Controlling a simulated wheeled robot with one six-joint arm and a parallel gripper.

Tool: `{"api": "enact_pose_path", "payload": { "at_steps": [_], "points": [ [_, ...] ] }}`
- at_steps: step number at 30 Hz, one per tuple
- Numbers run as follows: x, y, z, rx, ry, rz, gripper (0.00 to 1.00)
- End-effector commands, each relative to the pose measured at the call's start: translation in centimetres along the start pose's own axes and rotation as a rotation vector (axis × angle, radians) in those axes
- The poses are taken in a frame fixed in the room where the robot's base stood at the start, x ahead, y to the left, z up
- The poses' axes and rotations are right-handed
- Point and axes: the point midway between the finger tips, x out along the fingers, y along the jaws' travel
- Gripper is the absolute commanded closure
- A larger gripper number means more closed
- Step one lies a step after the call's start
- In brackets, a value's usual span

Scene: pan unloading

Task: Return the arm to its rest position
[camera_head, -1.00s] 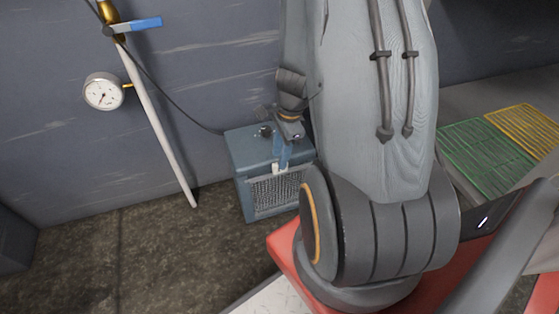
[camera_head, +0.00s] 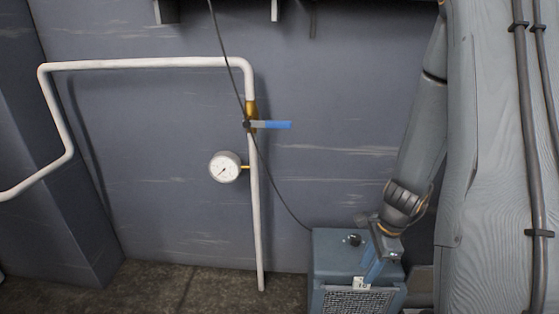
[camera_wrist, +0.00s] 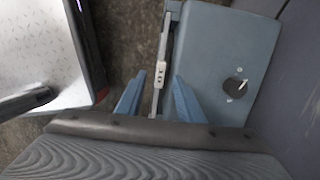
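My arm hangs down at the right of the head view. My gripper (camera_head: 370,276) is low, over the front edge of a blue-grey box heater (camera_head: 335,262) with a mesh front. In the wrist view the two blue fingers of my gripper (camera_wrist: 158,78) are apart. A small white tag with dark marks (camera_wrist: 157,88) shows between them, along the box's edge. It also shows below the fingers in the head view (camera_head: 360,283). I cannot tell whether the fingers touch the box. Nothing is clearly held.
A dark wall stands behind, with a white pipe (camera_head: 258,220), a gauge (camera_head: 225,167) and a blue-handled valve (camera_head: 270,125). A thin cable (camera_head: 262,165) runs down to the box. A round knob (camera_wrist: 235,87) is on its top. Floor left of the box is clear.

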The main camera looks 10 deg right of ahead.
Motion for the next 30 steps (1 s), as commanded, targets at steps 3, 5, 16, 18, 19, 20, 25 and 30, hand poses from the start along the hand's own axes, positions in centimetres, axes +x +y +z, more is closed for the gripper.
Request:
{"api": "enact_pose_path", "payload": {
  "at_steps": [3,5,16,18,19,20,25,30],
  "points": [
    [-0.7,-0.2,1.8,-0.079,-0.001,0.000,0.66],
    [-1.4,-0.2,3.6,-0.161,-0.002,0.001,0.66],
    [-7.4,4.1,19.8,-0.974,-0.016,0.026,0.66],
    [-8.5,5.8,22.4,-1.131,-0.017,0.031,0.66],
    [-9.0,6.6,23.5,-1.199,-0.017,0.034,0.66],
    [-9.4,7.4,24.5,-1.267,-0.018,0.037,0.66],
    [-11.9,12.5,29.2,-1.646,-0.018,0.052,0.66],
    [-13.6,16.8,31.7,-1.937,-0.015,0.067,0.66]
  ]
}}
